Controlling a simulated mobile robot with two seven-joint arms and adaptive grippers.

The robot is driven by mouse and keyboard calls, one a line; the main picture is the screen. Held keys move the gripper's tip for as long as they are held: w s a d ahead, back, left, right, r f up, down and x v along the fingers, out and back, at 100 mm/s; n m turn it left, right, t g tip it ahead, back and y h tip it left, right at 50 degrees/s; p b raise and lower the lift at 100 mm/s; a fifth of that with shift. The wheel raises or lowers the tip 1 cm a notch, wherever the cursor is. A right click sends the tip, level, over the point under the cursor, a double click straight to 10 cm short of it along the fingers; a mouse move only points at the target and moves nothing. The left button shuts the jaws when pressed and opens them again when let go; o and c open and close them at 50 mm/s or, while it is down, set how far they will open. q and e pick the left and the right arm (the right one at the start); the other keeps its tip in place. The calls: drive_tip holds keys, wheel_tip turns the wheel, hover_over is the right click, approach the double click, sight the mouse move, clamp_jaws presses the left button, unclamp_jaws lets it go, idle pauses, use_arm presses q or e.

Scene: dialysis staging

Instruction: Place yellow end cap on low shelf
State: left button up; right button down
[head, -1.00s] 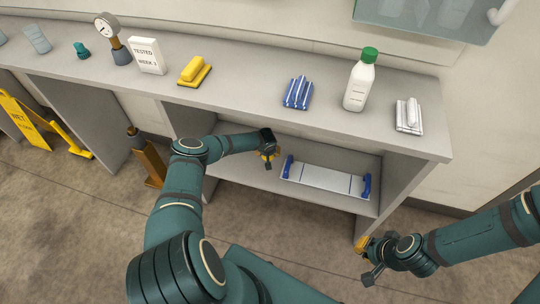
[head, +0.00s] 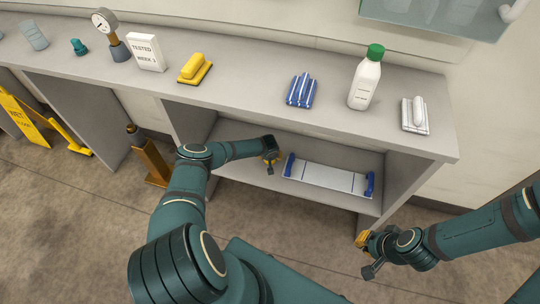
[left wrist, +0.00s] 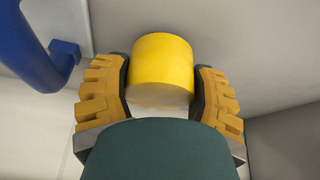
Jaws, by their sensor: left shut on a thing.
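The yellow end cap (left wrist: 160,70) is a short cylinder between the two orange-padded fingers of my left gripper (left wrist: 163,90) in the left wrist view. That gripper is shut on it. In the head view my left gripper (head: 270,158) is inside the open bay, over the low shelf (head: 243,176), left of a blue-handled white tray. The cap cannot be made out there, and whether it touches the shelf is unclear. My right gripper (head: 366,254) hangs outside the bay at lower right, away from the shelf; its finger opening is unclear.
The white tray (head: 327,179) with blue handles fills the right part of the low shelf. The counter (head: 235,98) above holds a yellow block (head: 195,68), a blue-striped pack (head: 301,90), a white bottle (head: 365,82) and a white pack (head: 414,115). The bay's left wall (head: 190,125) is close.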

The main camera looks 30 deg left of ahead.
use_arm(q)
drive_tip(key=shift+f, duration=0.25)
drive_tip(key=o, duration=1)
drive_tip(key=shift+r, duration=0.45)
drive_tip(key=p+v, duration=0.4)
drive_tip(key=v, duration=0.8)
drive_tip(key=shift+s+r, duration=0.1)
